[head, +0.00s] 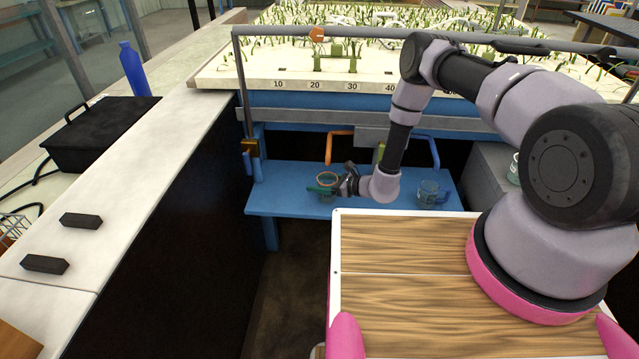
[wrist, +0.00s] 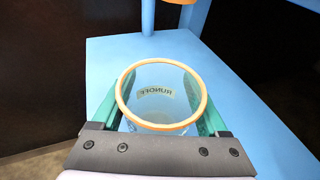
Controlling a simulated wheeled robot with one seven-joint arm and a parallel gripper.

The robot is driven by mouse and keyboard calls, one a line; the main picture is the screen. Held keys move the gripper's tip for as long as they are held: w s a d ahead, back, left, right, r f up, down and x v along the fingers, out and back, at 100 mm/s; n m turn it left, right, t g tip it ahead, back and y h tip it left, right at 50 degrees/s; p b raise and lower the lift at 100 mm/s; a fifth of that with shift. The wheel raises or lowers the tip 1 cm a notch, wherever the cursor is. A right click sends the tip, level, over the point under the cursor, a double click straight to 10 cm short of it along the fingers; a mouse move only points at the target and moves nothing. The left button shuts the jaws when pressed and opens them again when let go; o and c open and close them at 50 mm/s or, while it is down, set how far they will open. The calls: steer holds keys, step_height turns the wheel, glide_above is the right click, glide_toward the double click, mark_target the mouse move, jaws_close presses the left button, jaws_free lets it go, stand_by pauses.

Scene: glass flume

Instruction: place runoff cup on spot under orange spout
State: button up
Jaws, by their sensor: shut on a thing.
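The runoff cup (wrist: 160,97) is clear with an orange rim, and its "RUNOFF" label shows in the wrist view. In the head view the cup (head: 327,180) is at the blue shelf, below the orange spout (head: 330,148). My gripper (head: 328,188) is shut on the cup, with a green finger on each side of it in the wrist view (wrist: 158,112). The cup looks upright. I cannot tell whether its base touches the shelf. The orange spout's end also shows at the top of the wrist view (wrist: 181,2). The spot under the cup is hidden.
The blue shelf (head: 285,190) has free room left of the cup. Another clear cup (head: 428,194) stands on its right part, near a blue spout (head: 434,152). A green part (head: 380,153) hangs between the spouts. A post (head: 243,95) rises at the shelf's left.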

steer(key=o, duration=1.3)
steer(key=shift+f, duration=0.1)
steer(key=shift+c, duration=0.2)
steer(key=shift+d+r, duration=0.1)
steer(key=shift+r, duration=0.1)
steer(key=v, duration=1.1)
steer(key=shift+s+d+r, duration=0.2)
steer(key=shift+d, duration=0.15)
